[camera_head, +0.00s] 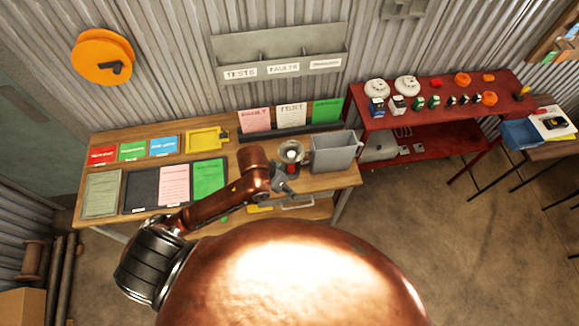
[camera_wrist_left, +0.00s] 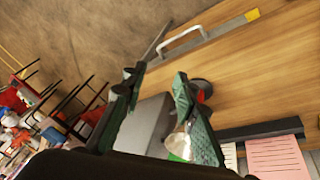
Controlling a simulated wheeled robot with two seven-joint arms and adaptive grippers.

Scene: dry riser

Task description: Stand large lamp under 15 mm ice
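A round, silvery lamp-like thing (camera_head: 291,151) stands on the wooden table, left of a grey bin. I cannot tell for sure that it is the large lamp. A shiny rounded part (camera_wrist_left: 178,145) shows beside the right finger in the left wrist view. My left gripper (camera_head: 286,184) is over the table's front part, just in front of the silvery thing. In the wrist view its two green-padded fingers (camera_wrist_left: 157,82) are apart, with nothing held between the tips. No marking about 15 mm ice is readable. My right gripper is not in view.
The grey bin (camera_head: 333,152) stands at the table's right end. Pink, white and green cards (camera_head: 290,117) stand in a dark rack behind. More cards and a yellow tray (camera_head: 207,139) lie left. A red bench (camera_head: 440,100) with detectors stands right. Bare wood lies beside the drawer handle (camera_wrist_left: 180,42).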

